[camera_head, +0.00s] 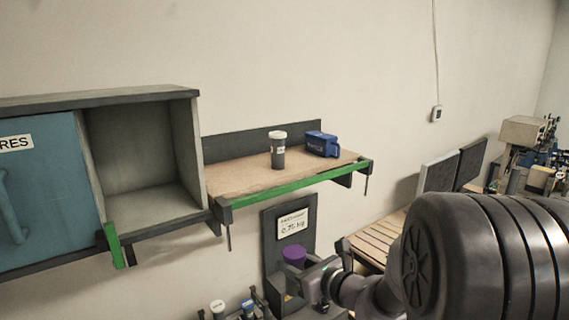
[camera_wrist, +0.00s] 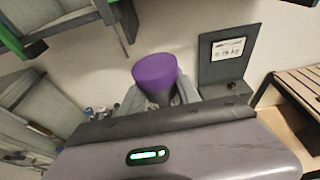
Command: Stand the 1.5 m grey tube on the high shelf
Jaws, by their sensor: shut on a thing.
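My gripper (camera_head: 302,283) is shut on a purple-topped container (camera_head: 294,254), held below the shelf. In the wrist view my gripper (camera_wrist: 160,97) has a finger on each side of it, under the purple top (camera_wrist: 155,70). Little of its body shows; what shows looks greyish, and I cannot read a label. The high shelf (camera_head: 240,177) is a brown board with a green front edge and a dark back panel. A grey tube with a white lid (camera_head: 278,152) stands upright on it. A blue box-shaped thing (camera_head: 322,144) is to its right.
An open grey cubby (camera_head: 140,150) and a blue door (camera_head: 45,190) are left of the shelf. A dark panel with a weight label (camera_head: 293,222) is behind the held container, below the shelf. The shelf's left half is clear. A slatted wooden surface (camera_head: 378,240) is at right.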

